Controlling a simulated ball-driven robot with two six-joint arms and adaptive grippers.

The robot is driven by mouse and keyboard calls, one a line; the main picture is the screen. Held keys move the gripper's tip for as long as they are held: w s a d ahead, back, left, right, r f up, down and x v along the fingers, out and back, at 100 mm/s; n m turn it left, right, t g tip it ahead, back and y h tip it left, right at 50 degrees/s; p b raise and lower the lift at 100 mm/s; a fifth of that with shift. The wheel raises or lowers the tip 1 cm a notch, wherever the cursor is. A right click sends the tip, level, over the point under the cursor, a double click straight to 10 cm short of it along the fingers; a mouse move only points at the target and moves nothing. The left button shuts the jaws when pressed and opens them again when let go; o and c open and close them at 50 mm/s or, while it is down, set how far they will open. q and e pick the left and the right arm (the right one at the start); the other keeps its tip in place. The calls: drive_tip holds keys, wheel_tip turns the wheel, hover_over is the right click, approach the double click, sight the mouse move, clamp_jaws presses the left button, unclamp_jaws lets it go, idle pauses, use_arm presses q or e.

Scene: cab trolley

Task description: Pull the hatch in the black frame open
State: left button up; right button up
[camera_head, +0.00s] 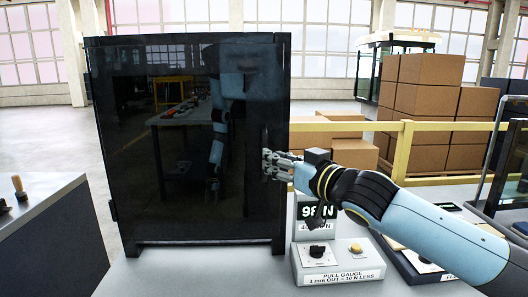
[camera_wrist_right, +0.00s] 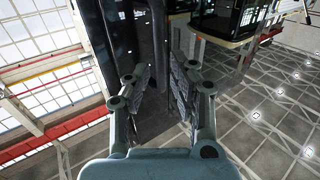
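The hatch (camera_head: 180,130) is a dark, glossy panel that mirrors the room and an arm. It stands upright in the black frame (camera_head: 284,90) and looks closed. My right gripper (camera_head: 266,165) is at the hatch's right side, about mid-height, with its fingertips at or very near the panel. In the right wrist view its two fingers (camera_wrist_right: 160,90) are apart, with a dark surface beyond the gap. A handle is not clearly visible; the fingers may hide it. I cannot tell whether they touch anything. My left gripper is not in view.
A pull gauge (camera_head: 335,265) with a knob and a yellow button stands right of the frame; its display (camera_head: 318,211) reads 98 N, partly covered by my arm. A yellow rail (camera_head: 403,150) and cardboard boxes (camera_head: 425,100) are behind. A dark-sided counter (camera_head: 50,230) is at left.

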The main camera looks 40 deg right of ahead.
sight(264, 175)
drive_tip(key=shift+w+a, duration=0.1)
drive_tip(key=shift+w, duration=2.3)
clamp_jaws()
